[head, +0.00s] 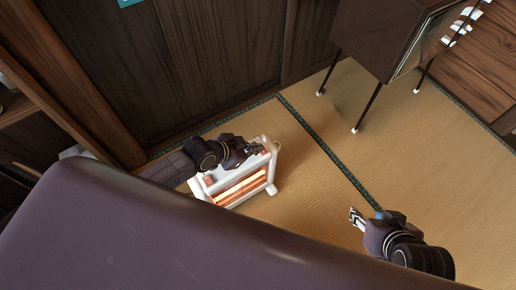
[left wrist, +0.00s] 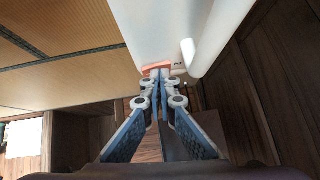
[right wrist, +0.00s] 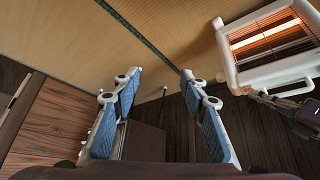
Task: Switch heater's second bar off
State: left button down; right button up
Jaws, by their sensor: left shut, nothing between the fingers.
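The white heater (head: 272,172) stands on the tatami, its front grille glowing orange. In the right wrist view the heater (right wrist: 228,62) shows at the upper right with a bright orange glow behind its wire guard. My left gripper (head: 262,150) is at the heater's top; in the left wrist view it (left wrist: 158,76) is shut and empty. Its fingertips are at a small orange-red switch (left wrist: 154,67) on the white casing; I cannot tell whether they press it. My right gripper (head: 356,217) is open and empty, away from the heater, and its spread fingers show in the right wrist view (right wrist: 163,76).
A dark cabinet on thin legs (head: 385,40) stands at the upper right. A dark wood wall (head: 190,70) is behind the heater. Open tatami (head: 310,190) lies between the heater and my right gripper. A white handle (left wrist: 188,52) projects beside the switch in the left wrist view.

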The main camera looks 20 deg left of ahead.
pick_arm(q)
jog(key=shift+s+d+p, duration=0.3)
jog(key=shift+p, duration=0.05)
pick_arm(e)
jog(key=s, duration=0.1)
jog(key=s+d+f+g, duration=0.1)
jog(key=s, duration=0.1)
jog(key=s+g, duration=0.1)
jog(key=s, duration=0.1)
jog(key=shift+d+f+h, duration=0.15)
jog(key=shift+f+h, duration=0.15)
jog(key=shift+f, duration=0.05)
